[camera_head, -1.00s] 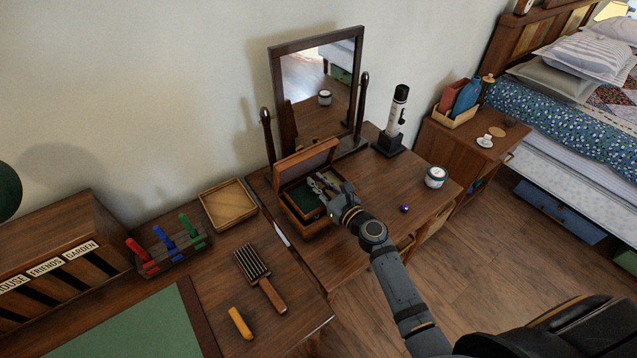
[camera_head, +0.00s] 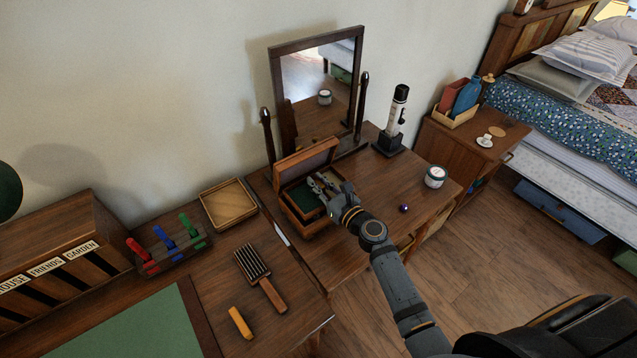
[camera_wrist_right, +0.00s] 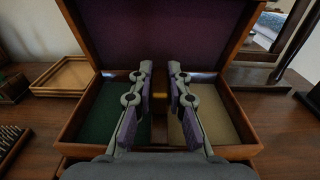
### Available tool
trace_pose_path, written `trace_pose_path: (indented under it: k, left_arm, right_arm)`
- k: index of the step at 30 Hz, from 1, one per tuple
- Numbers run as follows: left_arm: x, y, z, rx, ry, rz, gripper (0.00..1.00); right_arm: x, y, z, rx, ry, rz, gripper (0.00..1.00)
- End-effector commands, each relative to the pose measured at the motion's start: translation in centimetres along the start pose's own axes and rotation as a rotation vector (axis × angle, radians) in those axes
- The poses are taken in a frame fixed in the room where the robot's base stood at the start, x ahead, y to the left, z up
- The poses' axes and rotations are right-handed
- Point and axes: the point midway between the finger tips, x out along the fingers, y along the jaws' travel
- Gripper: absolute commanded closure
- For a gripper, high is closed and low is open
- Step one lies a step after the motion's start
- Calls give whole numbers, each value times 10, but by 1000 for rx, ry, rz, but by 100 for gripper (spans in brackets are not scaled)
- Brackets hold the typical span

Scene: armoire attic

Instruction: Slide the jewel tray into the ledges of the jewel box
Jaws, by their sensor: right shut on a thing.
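The wooden jewel box (camera_head: 308,157) stands on the dressing table with its purple-lined lid raised; the lid (camera_wrist_right: 160,30) also fills the top of the right wrist view. The jewel tray (camera_head: 304,198), with a green compartment (camera_wrist_right: 98,118) and a beige one (camera_wrist_right: 222,118), lies at the box's opening below the lid. My right gripper (camera_head: 324,184) reaches over it from the right. Its fingers (camera_wrist_right: 160,85) are shut on the brown middle grip of the tray. Whether the tray rests on the ledges is hidden. My left gripper is out of view.
A mirror (camera_head: 318,85) stands behind the box. A black-and-white bottle (camera_head: 398,110), a white jar (camera_head: 435,177) and a small purple gem (camera_head: 404,208) are to the right. The tabletop right of the gripper is mostly clear.

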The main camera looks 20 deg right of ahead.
Motion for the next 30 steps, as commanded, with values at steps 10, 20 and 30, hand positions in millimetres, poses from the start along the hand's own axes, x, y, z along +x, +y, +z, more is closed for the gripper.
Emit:
trace_pose_path:
  k: [10,20,30]
  left_arm:
    - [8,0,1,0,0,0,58]
    - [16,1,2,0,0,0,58]
    - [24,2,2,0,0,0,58]
  right_arm:
    - [0,0,-8,0,-1,0,100]
    - [1,0,-16,0,-1,0,100]
    - [1,0,-25,0,-1,0,100]
